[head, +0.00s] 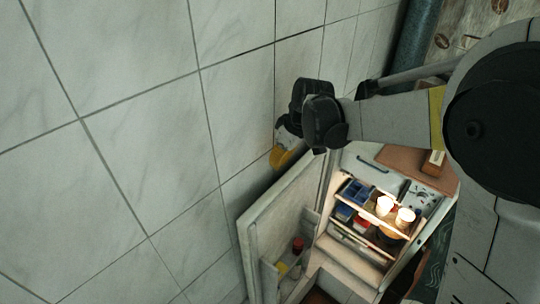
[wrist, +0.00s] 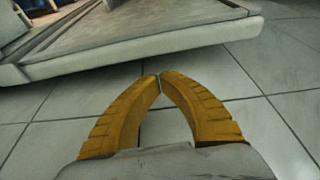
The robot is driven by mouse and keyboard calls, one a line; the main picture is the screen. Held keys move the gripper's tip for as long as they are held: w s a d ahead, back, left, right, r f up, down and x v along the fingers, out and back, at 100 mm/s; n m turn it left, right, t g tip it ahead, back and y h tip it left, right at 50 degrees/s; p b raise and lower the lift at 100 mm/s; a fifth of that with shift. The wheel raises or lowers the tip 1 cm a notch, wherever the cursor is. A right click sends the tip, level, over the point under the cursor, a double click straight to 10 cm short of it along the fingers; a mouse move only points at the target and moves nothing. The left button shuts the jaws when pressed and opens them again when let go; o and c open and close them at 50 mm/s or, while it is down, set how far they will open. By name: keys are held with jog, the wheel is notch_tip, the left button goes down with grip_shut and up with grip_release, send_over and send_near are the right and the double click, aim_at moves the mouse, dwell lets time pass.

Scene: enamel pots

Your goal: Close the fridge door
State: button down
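The fridge (head: 372,222) stands open at the lower right of the head view, its lit inside showing. Its white door (head: 282,205) is swung wide, with door shelves on the inner face. In the wrist view a pale slab, which looks like the door (wrist: 140,42), crosses the top of the picture. My gripper (head: 281,158) has yellow fingers and is close to the upper end of the door in the head view. In the wrist view its fingertips (wrist: 160,76) meet with nothing between them. They appear just short of the slab's edge; I cannot tell whether they touch it.
Grey tiled floor (head: 130,130) lies free to the left of the door. Inside the fridge are shelves with blue containers (head: 353,192) and white cups (head: 384,206). A red-capped item (head: 298,244) sits in the door shelf. A brown board (head: 405,163) lies on top of the fridge.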

jog(key=b+x, duration=0.1)
jog(key=x, duration=0.7)
jog(key=shift+f, duration=0.25)
